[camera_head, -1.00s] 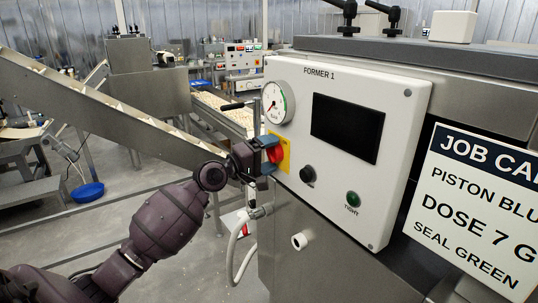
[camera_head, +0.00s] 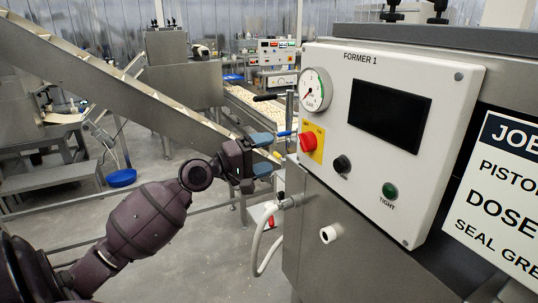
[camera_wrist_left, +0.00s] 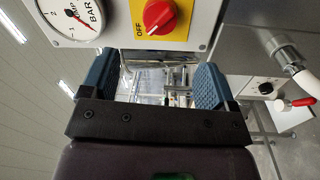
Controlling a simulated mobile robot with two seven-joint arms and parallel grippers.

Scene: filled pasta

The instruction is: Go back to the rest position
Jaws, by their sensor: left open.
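My left gripper (camera_head: 268,154) is open and empty, in front of and to the left of the Former 1 control panel (camera_head: 400,190). Its two blue fingers point toward the panel's left edge, apart from the red rotary switch (camera_head: 307,142) on its yellow plate. In the left wrist view the fingers (camera_wrist_left: 164,85) stand wide apart with nothing between them. The red switch also shows there, at the top (camera_wrist_left: 159,14), beyond the fingers, with the word OFF beside it. My right gripper is not in view.
A pressure gauge (camera_head: 314,90), dark screen (camera_head: 389,116), black knob (camera_head: 342,164) and green light (camera_head: 389,190) are on the panel. A job card (camera_head: 500,200) hangs at right. A hose (camera_head: 262,245) hangs below. An inclined conveyor (camera_head: 130,95) crosses behind my arm. Floor is open at lower left.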

